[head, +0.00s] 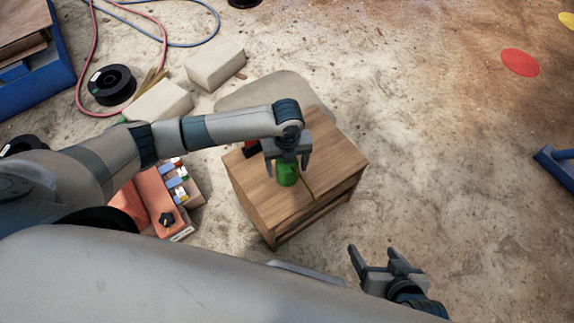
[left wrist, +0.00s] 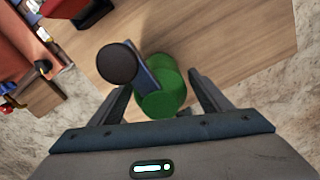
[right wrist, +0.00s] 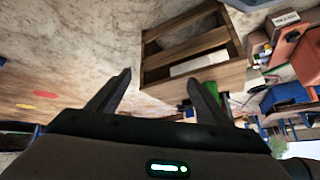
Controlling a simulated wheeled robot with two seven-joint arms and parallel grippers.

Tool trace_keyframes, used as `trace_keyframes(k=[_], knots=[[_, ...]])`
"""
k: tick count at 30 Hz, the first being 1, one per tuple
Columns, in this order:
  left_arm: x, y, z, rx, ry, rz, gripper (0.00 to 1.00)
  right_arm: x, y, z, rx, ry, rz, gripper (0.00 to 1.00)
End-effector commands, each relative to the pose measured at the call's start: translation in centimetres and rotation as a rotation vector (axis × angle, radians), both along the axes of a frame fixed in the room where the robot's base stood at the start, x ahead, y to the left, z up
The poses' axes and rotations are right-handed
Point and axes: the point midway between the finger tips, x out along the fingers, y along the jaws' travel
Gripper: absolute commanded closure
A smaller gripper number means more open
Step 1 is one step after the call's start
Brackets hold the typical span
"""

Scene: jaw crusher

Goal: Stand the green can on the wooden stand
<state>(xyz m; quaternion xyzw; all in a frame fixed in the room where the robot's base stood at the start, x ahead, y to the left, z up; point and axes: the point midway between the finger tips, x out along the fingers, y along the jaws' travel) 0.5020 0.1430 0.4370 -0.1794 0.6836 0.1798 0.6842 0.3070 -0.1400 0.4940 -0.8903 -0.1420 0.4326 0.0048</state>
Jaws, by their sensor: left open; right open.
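The green can (head: 287,175) is on the top of the wooden stand (head: 330,160) and looks upright. My left gripper (head: 287,167) is open above the can, one finger to each side. In the left wrist view the can (left wrist: 168,82) shows between the open fingers, with gaps on both sides. A dark disc on a blue-grey bar (left wrist: 117,63) partly covers it there; I cannot tell what it is. My right gripper (head: 374,257) is open and empty, low and right of the stand. The stand (right wrist: 160,72) also shows in the right wrist view.
An orange box with coloured items (head: 163,200) is left of the stand. Pale blocks (head: 215,65) and a black spool (head: 111,85) lie behind. Floor at right is mostly clear.

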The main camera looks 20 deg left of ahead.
Motion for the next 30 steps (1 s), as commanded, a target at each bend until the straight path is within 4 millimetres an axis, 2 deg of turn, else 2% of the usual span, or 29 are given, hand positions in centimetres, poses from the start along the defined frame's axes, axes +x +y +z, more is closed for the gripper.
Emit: trace_keyframes(k=[8,21,25,30], knots=[[0.1,0.0,2.5,-0.001,-0.003,-0.001,0.29,-0.4,-0.3,0.1,-0.014,0.023,0.000,0.28],[0.1,0.0,10.0,0.000,-0.001,-0.001,0.29,-0.8,-2.5,-0.4,-0.082,0.107,-0.013,0.28],[0.1,-0.1,11.4,0.000,-0.001,0.000,0.29,-1.1,-2.7,-0.5,-0.090,0.123,-0.012,0.28],[0.0,0.0,12.1,0.000,0.001,0.000,0.29,-1.5,-2.9,-0.7,-0.096,0.140,-0.011,0.28]])
